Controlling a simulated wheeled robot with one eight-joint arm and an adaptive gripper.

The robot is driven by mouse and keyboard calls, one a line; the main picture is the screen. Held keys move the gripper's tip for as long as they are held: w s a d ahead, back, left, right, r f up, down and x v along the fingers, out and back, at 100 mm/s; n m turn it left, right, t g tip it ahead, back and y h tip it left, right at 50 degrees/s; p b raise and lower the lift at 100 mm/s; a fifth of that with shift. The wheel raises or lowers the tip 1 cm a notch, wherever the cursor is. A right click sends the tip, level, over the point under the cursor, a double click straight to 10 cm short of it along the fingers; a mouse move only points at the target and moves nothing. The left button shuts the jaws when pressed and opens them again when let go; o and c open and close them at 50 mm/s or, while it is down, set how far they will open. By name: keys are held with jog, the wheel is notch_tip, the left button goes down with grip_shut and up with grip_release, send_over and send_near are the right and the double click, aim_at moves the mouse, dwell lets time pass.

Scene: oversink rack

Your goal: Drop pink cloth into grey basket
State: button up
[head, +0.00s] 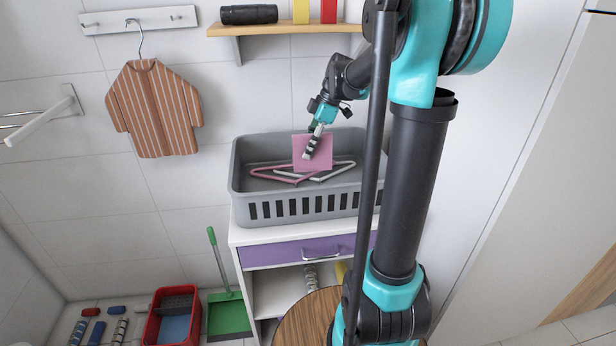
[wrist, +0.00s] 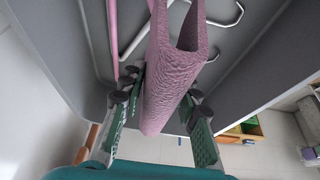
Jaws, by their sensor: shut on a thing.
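The pink cloth (head: 321,147) is held by my gripper (head: 312,146) above the grey basket (head: 285,207). In the wrist view the folded cloth (wrist: 172,85) hangs between the two fingers of my gripper (wrist: 163,98), which are shut on it. The basket wall (wrist: 60,70) fills much of that view behind the cloth. The basket stands on a white cabinet with a purple drawer. I cannot tell whether the cloth's lower edge touches anything inside the basket.
Pink and white hangers (head: 285,175) lie in the basket. A wooden shelf (head: 285,29) is above it, and a striped shirt (head: 153,108) hangs to the left. A red bin (head: 153,327) and a green dustpan (head: 229,318) are on the floor. A round wooden top (head: 305,320) is in front.

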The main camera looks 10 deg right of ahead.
jog(key=o, duration=1.2)
jog(key=v, duration=1.2)
jog(key=shift+s, duration=0.1)
